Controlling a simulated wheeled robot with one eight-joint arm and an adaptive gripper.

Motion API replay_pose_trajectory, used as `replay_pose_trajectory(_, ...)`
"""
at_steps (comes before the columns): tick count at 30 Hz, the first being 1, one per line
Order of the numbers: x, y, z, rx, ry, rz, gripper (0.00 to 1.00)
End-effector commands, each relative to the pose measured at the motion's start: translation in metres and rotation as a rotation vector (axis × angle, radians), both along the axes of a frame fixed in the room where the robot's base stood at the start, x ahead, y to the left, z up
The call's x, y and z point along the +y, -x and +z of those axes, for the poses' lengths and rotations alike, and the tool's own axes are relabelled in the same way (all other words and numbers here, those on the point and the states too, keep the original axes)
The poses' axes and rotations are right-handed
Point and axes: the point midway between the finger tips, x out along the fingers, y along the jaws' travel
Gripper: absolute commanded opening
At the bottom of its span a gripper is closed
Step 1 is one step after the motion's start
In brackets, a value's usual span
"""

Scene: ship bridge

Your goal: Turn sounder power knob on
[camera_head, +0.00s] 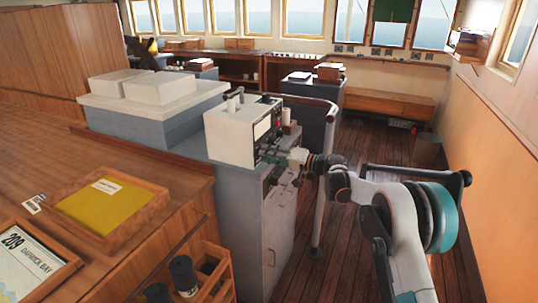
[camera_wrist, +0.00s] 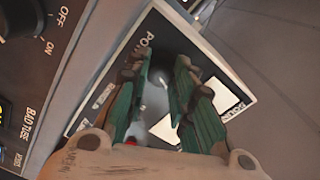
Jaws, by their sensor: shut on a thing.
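The sounder is a white box (camera_head: 228,136) on a grey cabinet in the head view, its dark front facing right. My gripper (camera_head: 272,156) is at that front in the head view. The fingers hide much of the panel, and I cannot read the knob's setting.
At the upper left of the wrist view is another dark panel with a black dial (camera_wrist: 20,14) and OFF and ON marks. A wooden counter (camera_head: 95,150) fills the left. Open plank floor (camera_head: 350,160) lies behind.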

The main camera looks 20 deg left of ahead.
Motion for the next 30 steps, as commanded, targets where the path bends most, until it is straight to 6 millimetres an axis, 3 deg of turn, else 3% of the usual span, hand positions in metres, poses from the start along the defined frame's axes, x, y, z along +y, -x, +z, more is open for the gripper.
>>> replay_pose_trajectory(12,-0.0006,-0.0011,0.0003,0.185,-0.015,-0.001,0.00)
replay_pose_trajectory(28,-0.0008,-0.0014,0.0003,0.209,-0.017,-0.002,0.00)
replay_pose_trajectory(29,-0.0008,-0.0014,0.0003,0.209,-0.017,-0.002,0.25)
replay_pose_trajectory(30,-0.0008,-0.0014,0.0003,0.209,-0.017,-0.002,0.34)
